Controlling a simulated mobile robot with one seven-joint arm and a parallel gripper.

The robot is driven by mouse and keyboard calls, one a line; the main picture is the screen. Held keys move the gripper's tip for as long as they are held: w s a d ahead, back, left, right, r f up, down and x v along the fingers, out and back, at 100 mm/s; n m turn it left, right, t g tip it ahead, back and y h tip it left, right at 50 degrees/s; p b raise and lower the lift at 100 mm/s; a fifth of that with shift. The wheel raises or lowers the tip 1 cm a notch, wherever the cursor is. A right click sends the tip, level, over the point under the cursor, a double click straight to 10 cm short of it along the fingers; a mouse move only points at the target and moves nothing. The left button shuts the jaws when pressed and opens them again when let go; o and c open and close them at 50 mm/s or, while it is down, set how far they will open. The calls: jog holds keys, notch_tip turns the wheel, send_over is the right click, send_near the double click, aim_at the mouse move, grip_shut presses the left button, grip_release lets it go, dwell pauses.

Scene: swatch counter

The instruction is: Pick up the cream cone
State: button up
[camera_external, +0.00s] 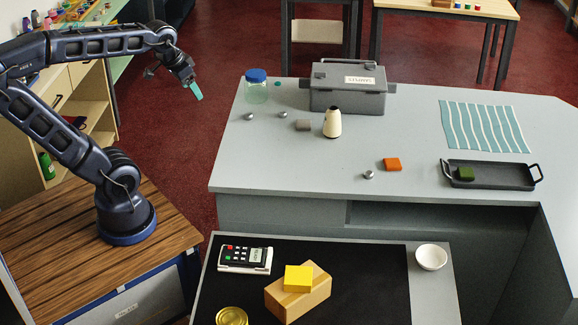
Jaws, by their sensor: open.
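The cream cone (332,125), with a dark top, stands upright on the grey counter (270,160), in front of a grey lidded box. My gripper (194,87) is up in the air to the left of the counter, well apart from the cone, and points down to the right. It is open. A teal piece shows at its tip; it is too small to tell whether this is part of a finger.
A grey block (303,125) lies just left of the cone, with small metal knobs (283,114) beyond it. A jar with a blue lid (256,86) and the grey box (347,88) stand behind. An orange block (392,164) and a black tray (490,175) are to the right.

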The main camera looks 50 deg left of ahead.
jog(key=w+d+r+m, duration=0.1)
jog(key=w+d, duration=0.2)
jog(key=w, duration=0.7)
jog(key=m+g+h, duration=0.1)
jog(key=m+h, duration=0.1)
jog(key=m, duration=0.3)
send_near(335, 113)
jog(key=w+a+f, duration=0.1)
jog(key=w+a, duration=0.1)
jog(key=a, duration=0.1)
jog(key=x, duration=0.5)
jog(key=shift+s+d+f, duration=0.1)
jog(key=shift+d+f, duration=0.2)
jog(key=shift+f, duration=0.05)
jog(key=shift+h, duration=0.3)
jog(key=shift+d+x, duration=0.15)
jog(key=shift+x, duration=1.15)
jog(key=shift+d+x, duration=0.15)
jog(key=shift+x, duration=1.15)
jog(key=shift+s, duration=0.1)
jog(key=shift+r, duration=0.1)
jog(key=shift+c, duration=0.4)
jog(key=c, duration=1)
